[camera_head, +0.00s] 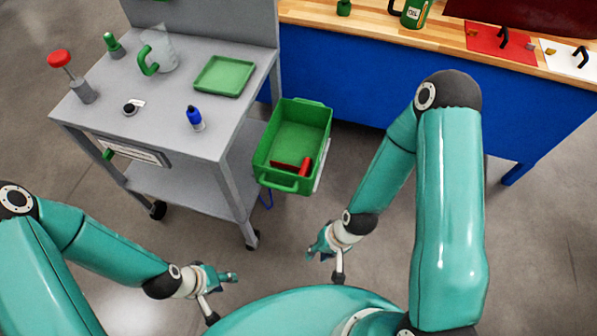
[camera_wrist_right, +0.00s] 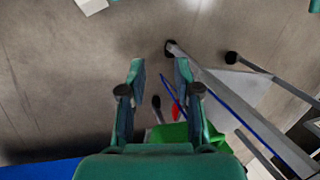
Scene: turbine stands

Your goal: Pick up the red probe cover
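Two red pieces lie in the green bin hung on the cart's right side: a flat red piece (camera_head: 284,168) and an upright red rounded piece (camera_head: 305,164). A red round top (camera_head: 60,58) on a thin stem rises from a grey cylinder at the cart's left. I cannot tell which of these is the red probe cover. My right gripper (camera_head: 320,250) is below the bin, apart from it. In the right wrist view its fingers (camera_wrist_right: 160,72) are spread and empty, with a little red (camera_wrist_right: 176,111) behind them. My left gripper (camera_head: 232,278) is low at left, well away from the red pieces; its finger opening is unclear.
The grey cart (camera_head: 165,85) carries a green tray (camera_head: 225,75), a clear jug (camera_head: 160,55), a blue-capped bottle (camera_head: 195,117) and a green-topped piece (camera_head: 113,45). The green bin (camera_head: 318,125) has raised walls. A blue-fronted workbench (camera_head: 370,80) stands behind. The floor in front is clear.

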